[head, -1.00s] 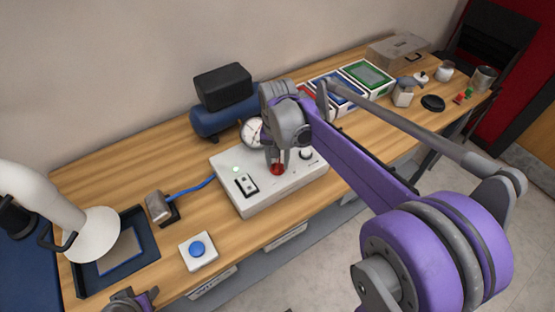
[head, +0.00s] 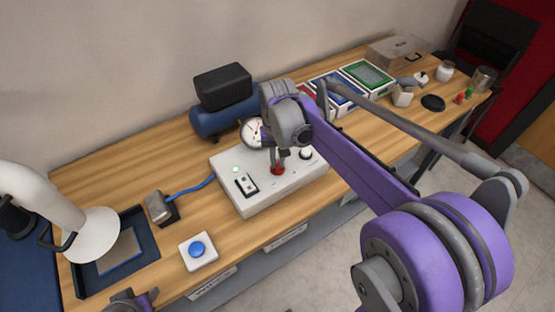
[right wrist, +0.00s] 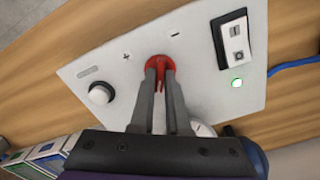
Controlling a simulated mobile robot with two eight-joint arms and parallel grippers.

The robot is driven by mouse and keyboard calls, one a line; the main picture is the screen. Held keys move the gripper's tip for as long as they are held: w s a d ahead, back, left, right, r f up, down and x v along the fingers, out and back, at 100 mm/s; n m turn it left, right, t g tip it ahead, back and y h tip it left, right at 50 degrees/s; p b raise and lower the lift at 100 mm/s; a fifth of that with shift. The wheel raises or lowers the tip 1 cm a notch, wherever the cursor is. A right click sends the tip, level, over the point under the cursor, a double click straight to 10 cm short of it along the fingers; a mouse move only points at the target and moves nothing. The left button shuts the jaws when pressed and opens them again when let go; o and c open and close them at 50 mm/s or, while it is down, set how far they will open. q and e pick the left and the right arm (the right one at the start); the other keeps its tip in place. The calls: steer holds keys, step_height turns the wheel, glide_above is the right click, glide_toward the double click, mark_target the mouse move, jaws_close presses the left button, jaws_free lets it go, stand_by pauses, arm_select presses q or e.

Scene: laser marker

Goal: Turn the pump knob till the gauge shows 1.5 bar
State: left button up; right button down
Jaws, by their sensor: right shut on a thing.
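The red pump knob (head: 278,170) sits on top of the white control box (head: 238,203). My right gripper (head: 278,160) points down at it and is shut on it. In the right wrist view, both fingers (right wrist: 160,75) close on the red knob (right wrist: 158,62), between a plus and a minus mark. The round gauge (head: 253,131) stands behind the box, partly covered by my right arm; its reading is too small to tell. My left gripper (head: 134,300) shows only in part at the bottom left edge, away from the box; its jaws are unclear.
The box also bears a rocker switch (right wrist: 235,42), a lit green lamp (right wrist: 237,83) and a white-topped black knob (right wrist: 101,93). Behind it is a blue compressor tank (head: 222,117). A blue button (head: 197,249) stands in front. A lamp and tray (head: 145,251) are left.

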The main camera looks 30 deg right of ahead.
mark_target(278, 164)
steer(key=shift+n, duration=1.2)
steer(key=c, duration=0.9)
jaws_free()
step_height(278, 164, up, 11)
steer(key=shift+p, duration=0.35)
steer(key=shift+s+f, duration=0.1)
steer(key=shift+f, duration=0.05)
